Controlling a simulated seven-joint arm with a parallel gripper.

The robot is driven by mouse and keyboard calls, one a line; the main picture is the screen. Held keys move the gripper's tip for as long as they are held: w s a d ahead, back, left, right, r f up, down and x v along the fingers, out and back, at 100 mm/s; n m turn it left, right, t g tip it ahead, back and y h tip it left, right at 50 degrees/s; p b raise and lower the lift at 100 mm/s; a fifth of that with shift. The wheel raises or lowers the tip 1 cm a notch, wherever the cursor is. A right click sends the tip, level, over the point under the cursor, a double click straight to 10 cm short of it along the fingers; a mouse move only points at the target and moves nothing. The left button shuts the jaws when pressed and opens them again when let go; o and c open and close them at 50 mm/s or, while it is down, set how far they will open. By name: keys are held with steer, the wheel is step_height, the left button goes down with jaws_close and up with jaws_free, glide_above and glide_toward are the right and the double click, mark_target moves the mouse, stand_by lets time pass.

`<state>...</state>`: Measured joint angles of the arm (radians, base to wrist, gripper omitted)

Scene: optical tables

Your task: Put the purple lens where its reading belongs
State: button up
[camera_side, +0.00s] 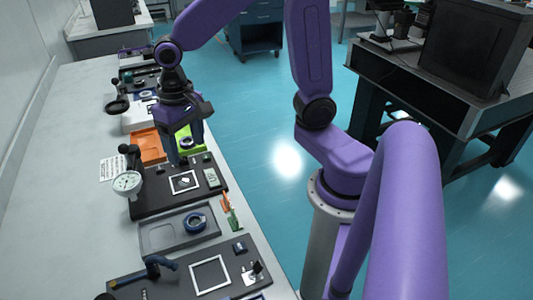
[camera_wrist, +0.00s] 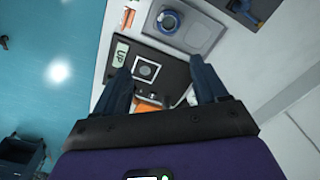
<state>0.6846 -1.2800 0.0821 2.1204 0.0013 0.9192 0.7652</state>
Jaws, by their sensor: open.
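My gripper (camera_side: 187,152) hangs open over the far end of a black plate (camera_side: 155,203), nothing visible between its fingers. The wrist view also shows it open (camera_wrist: 162,74), with the plate below. A dark blue ring-shaped lens (camera_side: 195,222) lies in a grey tray (camera_side: 158,237) nearer the camera; it also shows in the wrist view (camera_wrist: 168,20). I cannot tell which ring is the purple lens.
A printed card (camera_side: 113,168) lies beside the gauge. An orange pad (camera_side: 147,146) lies beyond the plate. A nearer dark plate (camera_side: 185,275) holds another white-framed square (camera_side: 210,274). Orange and green pieces (camera_side: 229,211) stand at the bench edge. The left bench strip is clear.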

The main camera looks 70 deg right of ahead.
steer(key=s+d+n, duration=0.2)
steer(key=s+n, duration=1.2)
steer(key=s, duration=0.3)
steer(key=shift+s+d+n, duration=0.15)
steer(key=shift+s+n, duration=0.15)
steer(key=shift+s, duration=0.1)
